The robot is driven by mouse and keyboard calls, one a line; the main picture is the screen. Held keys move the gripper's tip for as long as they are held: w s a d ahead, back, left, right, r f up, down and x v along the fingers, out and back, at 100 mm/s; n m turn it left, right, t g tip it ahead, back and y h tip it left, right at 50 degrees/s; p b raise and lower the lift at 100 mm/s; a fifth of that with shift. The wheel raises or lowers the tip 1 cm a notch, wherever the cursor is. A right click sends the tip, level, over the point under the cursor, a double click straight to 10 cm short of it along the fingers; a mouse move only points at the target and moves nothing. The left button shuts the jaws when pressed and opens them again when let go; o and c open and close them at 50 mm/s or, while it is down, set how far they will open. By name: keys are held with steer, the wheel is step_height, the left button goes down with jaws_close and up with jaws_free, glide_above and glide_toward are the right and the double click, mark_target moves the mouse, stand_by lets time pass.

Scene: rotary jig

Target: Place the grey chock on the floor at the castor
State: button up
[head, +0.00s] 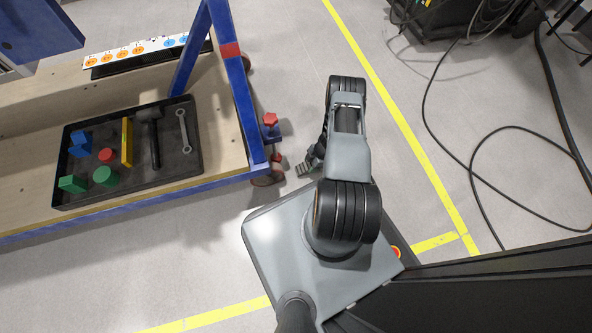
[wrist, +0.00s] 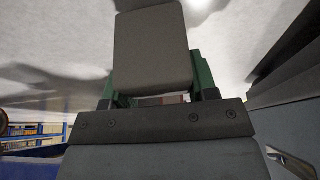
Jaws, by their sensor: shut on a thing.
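The grey chock (wrist: 152,48) fills the upper middle of the wrist view, held between the green fingers of my gripper (wrist: 155,82). In the head view the chock (head: 305,169) shows as a small grey ridged piece, partly hidden by my arm. My gripper (head: 314,158) is just right of the cart's near right corner. The castor (head: 268,176) is a brown wheel under that corner, partly covered by the blue frame. The chock is to the right of the castor with a gap between them. I cannot tell whether the chock touches the floor.
A red knob (head: 270,119) stands out from the cart's blue frame (head: 243,110) beside my gripper. A black tray (head: 190,168) with blocks and tools lies on the wooden deck. Yellow tape (head: 400,115) marks the floor to the right. Black cables (head: 424,125) lie beyond it.

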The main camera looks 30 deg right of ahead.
mark_target(300, 169)
steer(key=a, duration=0.2)
steer(key=w+a, duration=0.1)
steer(key=a, duration=0.2)
steer(key=a+b, duration=0.1)
steer(key=a, duration=0.1)
steer(key=shift+w+f+b, duration=0.25)
steer(key=shift+f+b, duration=0.15)
steer(key=shift+f, duration=0.35)
steer(key=o, duration=1.2)
steer(key=shift+f, duration=0.1)
